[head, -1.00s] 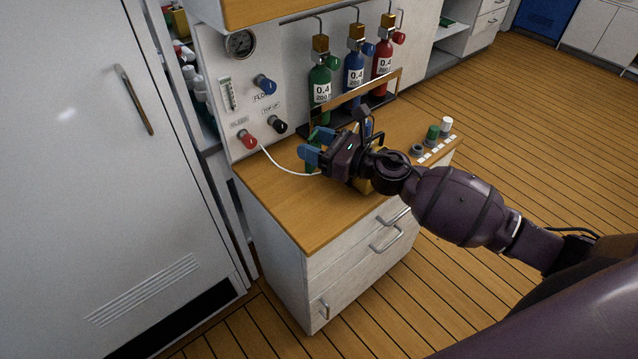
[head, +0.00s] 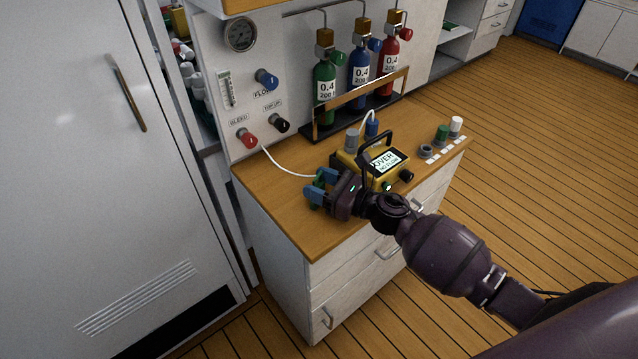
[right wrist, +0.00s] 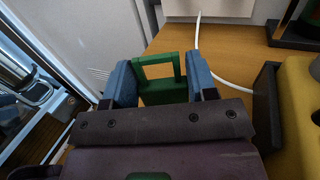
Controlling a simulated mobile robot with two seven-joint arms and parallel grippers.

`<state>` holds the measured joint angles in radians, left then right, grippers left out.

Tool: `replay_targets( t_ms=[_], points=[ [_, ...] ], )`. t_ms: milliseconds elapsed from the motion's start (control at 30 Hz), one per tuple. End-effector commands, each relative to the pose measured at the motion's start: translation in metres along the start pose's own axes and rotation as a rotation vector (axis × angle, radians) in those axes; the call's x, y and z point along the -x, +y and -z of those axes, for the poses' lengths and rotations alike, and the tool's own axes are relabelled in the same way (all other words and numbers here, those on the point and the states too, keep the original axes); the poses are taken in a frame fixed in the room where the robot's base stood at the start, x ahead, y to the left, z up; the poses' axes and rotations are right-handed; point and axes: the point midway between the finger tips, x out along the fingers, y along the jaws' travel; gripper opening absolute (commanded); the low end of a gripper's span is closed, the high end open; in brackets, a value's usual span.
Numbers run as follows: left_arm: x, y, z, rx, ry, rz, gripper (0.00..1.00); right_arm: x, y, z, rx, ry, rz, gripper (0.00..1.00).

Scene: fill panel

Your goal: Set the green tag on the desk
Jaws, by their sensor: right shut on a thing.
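The green tag (right wrist: 159,80) shows in the right wrist view as a small green frame with an opening. It sits between the two blue fingers of my right gripper (right wrist: 160,84), which is shut on it. In the head view my right gripper (head: 319,188) is over the near left part of the desk (head: 270,190), and only a bit of the green tag (head: 316,202) shows between the fingers. I cannot tell whether the tag touches the desk top. My left gripper is not in view.
A yellow meter (head: 350,160) with a black handle stands on the desk just right of my gripper. A white hose (head: 285,167) runs behind the gripper. Green, blue and red bottles (head: 358,80) stand in a rack at the back. Small caps (head: 442,132) sit at the right.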

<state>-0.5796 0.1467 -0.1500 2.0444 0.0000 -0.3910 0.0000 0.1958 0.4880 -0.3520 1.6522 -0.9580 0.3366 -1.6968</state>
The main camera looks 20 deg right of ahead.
Motion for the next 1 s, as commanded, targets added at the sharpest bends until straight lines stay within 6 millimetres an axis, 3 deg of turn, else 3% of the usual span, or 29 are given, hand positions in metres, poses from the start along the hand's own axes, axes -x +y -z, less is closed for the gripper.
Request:
replay_targets(
  t_ms=[333, 367, 533, 933, 1000],
  points=[
    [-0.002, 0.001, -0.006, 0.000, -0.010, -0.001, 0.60, 0.000, 0.000, 0.005, 0.000, 0.001, 0.000, 0.26],
    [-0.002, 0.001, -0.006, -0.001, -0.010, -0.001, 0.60, 0.000, 0.000, 0.004, 0.000, 0.001, 0.000, 0.54],
    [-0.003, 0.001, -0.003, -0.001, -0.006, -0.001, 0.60, 0.000, 0.000, 0.003, 0.001, 0.000, 0.000, 0.78],
    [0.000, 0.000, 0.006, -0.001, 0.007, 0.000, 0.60, 0.000, 0.000, -0.005, 0.003, -0.002, 0.000, 0.78],
    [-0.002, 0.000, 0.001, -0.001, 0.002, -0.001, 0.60, 0.011, -0.001, 0.000, 0.000, 0.003, 0.001, 0.78]
  ],
)
